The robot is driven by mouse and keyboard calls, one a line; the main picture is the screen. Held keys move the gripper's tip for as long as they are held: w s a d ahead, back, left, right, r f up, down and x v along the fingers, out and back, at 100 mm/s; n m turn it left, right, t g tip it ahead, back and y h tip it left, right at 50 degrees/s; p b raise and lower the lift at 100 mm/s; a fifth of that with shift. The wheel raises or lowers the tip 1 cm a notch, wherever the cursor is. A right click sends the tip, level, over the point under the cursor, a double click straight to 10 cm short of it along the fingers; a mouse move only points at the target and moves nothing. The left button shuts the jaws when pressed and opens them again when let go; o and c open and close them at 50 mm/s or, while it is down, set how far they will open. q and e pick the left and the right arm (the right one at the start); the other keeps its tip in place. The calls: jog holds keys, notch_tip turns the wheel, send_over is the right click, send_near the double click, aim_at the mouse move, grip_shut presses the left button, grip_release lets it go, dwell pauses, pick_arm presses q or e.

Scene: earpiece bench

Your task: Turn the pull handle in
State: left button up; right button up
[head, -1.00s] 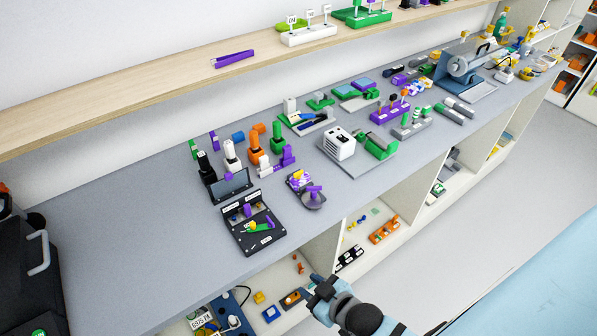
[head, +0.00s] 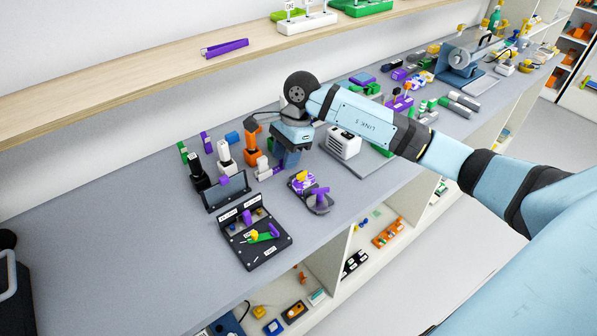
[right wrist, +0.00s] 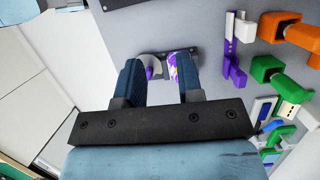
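No part is clearly marked as the pull handle. My right gripper (head: 289,160) hangs behind these, fingers down. In the right wrist view its fingers (right wrist: 159,78) are apart, with the grey dish seen beyond the gap and nothing held. My left gripper is not in view.
Orange (head: 251,150), white (head: 226,158) and black (head: 197,172) upright pieces stand left of my right gripper. A white box (head: 343,142) stands to its right, partly behind my forearm.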

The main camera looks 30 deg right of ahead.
aim_at(303, 172)
jog(key=w+d+r+h, duration=0.2)
jog(key=d+r+h, duration=0.1)
jog(key=d, duration=0.4)
notch_tip(303, 172, down, 14)
jog(key=shift+w+a+r+p, duration=0.15)
jog(key=shift+r+p, duration=0.05)
jog(key=shift+p, duration=0.9)
grip_shut()
